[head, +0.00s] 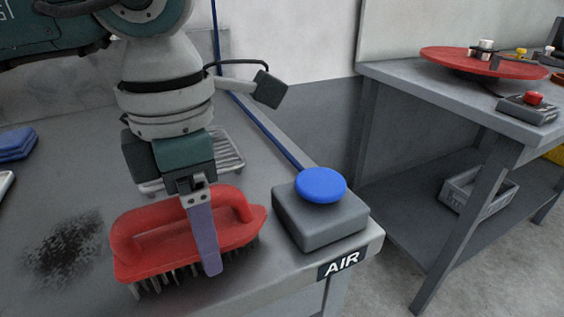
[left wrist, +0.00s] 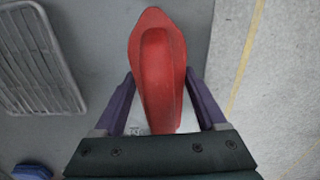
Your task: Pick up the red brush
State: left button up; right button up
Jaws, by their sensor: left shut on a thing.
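The red brush (head: 158,233) has a red handle and body with dark bristles pointing down. It is at the front of the grey bench in the head view. My left gripper (head: 208,262) comes down over it from above, one purple finger across its near side; the far finger is hidden. In the left wrist view the brush (left wrist: 157,60) lies between the two purple fingers of the left gripper (left wrist: 158,100). The left gripper is shut on the brush. The bristles are close to the bench top; I cannot tell if they touch. My right gripper is not in view.
A grey box with a blue button (head: 321,185) stands right of the brush, near the bench corner marked AIR (head: 341,263). A wire rack (left wrist: 38,58) lies behind the gripper. A dark smudge (head: 62,247) is on the left. Another table (head: 430,95) stands at right.

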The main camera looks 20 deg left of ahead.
pick_arm(q)
notch_tip(320, 180, up, 20)
jog(key=p, duration=0.3)
